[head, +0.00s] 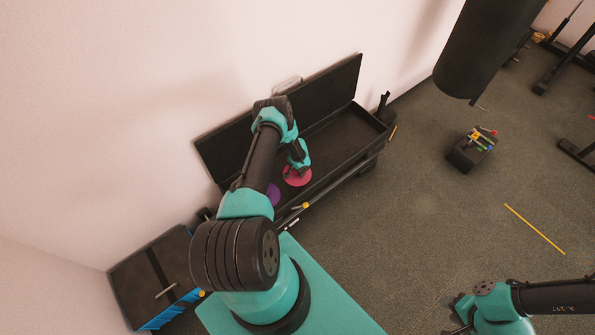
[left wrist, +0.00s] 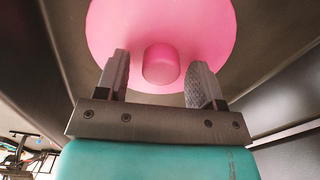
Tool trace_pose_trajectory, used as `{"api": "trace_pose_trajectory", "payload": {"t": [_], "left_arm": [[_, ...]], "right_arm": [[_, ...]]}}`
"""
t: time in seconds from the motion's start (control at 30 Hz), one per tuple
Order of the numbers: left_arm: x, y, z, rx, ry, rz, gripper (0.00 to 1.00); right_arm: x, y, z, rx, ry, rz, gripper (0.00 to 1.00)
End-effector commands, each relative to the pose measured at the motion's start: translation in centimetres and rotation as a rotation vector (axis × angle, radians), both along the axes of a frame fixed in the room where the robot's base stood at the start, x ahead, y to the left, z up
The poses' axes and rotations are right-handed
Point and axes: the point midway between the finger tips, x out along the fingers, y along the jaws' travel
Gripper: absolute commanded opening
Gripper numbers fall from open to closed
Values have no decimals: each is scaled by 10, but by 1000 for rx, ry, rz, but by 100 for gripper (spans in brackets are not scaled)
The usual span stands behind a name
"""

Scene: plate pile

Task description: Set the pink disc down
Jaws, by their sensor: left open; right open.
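The pink disc (head: 298,177) lies flat on the floor of the black open box (head: 335,138) in the head view. In the left wrist view the pink disc (left wrist: 215,28) has a round pink knob (left wrist: 161,64) in its middle. My left gripper (head: 296,171) is over the disc. Its two fingers (left wrist: 162,82) are apart, one on each side of the knob, with gaps showing. A purple disc (head: 273,194) is in the box to the left, partly hidden by my arm. My right gripper (head: 458,313) is at the lower right, open and away from the box.
The box's raised black lid (head: 333,92) stands behind against the wall. A long bar (head: 330,187) runs along the box's front. A small black block with coloured parts (head: 472,151) stands on the floor to the right. The box's right end is empty.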

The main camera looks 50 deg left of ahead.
Motion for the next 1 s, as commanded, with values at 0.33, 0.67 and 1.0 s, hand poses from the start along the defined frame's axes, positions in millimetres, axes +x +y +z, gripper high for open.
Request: {"api": "trace_pose_trajectory", "payload": {"t": [0.33, 0.67, 1.0], "left_arm": [[1, 1, 45, 1, -2, -1, 62], [1, 1, 96, 1, -2, 0, 62], [0, 0, 117, 1, -1, 0, 62]], "right_arm": [[0, 0, 0, 0, 0, 0, 43], [0, 0, 0, 0, 0, 0, 43], [0, 0, 0, 0, 0, 0, 43]]}}
